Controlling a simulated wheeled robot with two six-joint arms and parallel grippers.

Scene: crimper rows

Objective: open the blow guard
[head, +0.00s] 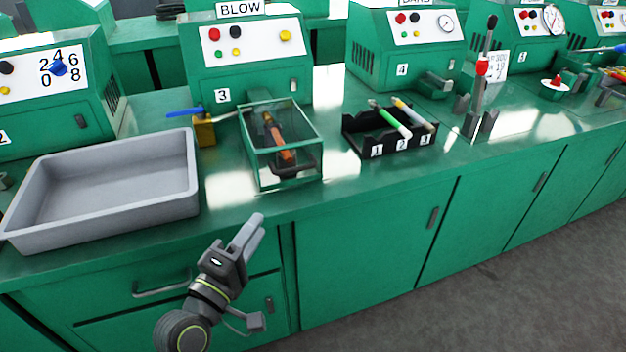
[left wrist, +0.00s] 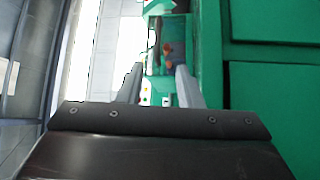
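The blow guard (head: 258,163) is a clear box with a green frame and a dark handle (head: 294,167) on its front. It stands on the bench before the machine labelled BLOW (head: 250,65) and looks closed over an orange and dark part (head: 278,138). My left gripper (head: 256,226) is below and in front of the guard, off the bench's front edge, touching nothing. In the left wrist view its two fingers (left wrist: 158,88) are apart and empty, with the orange part (left wrist: 168,48) beyond them. My right gripper is not in view.
A grey tray (head: 110,225) stands left of the guard. A brass block with a blue lever (head: 203,130) is close to the guard's left. A black numbered rack (head: 385,146) holding pens is to its right. Cabinet doors (head: 370,235) lie below the bench edge.

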